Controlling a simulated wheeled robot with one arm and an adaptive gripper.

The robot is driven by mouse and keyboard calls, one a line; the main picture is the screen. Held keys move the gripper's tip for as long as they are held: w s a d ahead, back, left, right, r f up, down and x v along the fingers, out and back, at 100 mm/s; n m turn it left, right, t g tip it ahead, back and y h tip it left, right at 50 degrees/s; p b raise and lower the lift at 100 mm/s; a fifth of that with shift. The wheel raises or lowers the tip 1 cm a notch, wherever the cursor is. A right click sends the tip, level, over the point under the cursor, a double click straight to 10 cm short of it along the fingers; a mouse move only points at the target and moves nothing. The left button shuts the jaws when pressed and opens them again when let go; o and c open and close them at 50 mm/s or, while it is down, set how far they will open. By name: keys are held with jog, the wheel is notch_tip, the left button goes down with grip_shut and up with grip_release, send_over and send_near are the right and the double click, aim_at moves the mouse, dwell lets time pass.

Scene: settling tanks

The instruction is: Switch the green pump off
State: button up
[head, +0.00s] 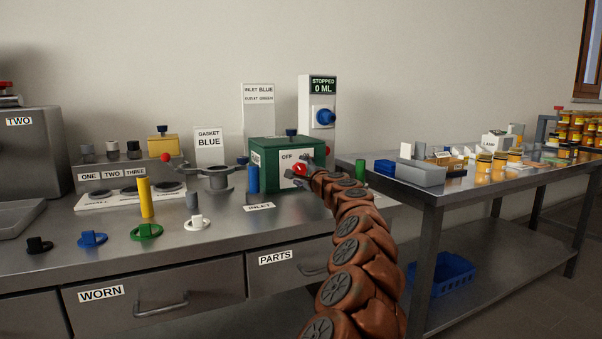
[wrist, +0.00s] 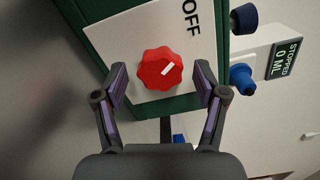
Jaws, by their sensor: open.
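The green pump (head: 272,155) is a green box on the steel bench, with a white front plate marked OFF. Its red knob (head: 299,170) is on that plate and is partly covered by my gripper in the head view. In the wrist view the red knob (wrist: 160,68) has a white mark pointing up and right, towards the OFF label (wrist: 190,17). My gripper (wrist: 161,82) is open, with one finger on each side of the knob and visible gaps between. A display reading STOPPED 0 ML (head: 322,85) stands behind the pump.
A blue knob (head: 325,117) is on the display post. Coloured rings lie in front. A second table (head: 470,190) with jars is on the right.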

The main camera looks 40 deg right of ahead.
aim_at(300, 170)
jog(key=shift+v, duration=1.6)
jog(key=shift+s+a, duration=0.15)
jog(key=shift+s, duration=0.55)
jog(key=shift+s+a, duration=0.4)
jog(key=shift+s, duration=0.15)
jog(key=shift+v, duration=2.9)
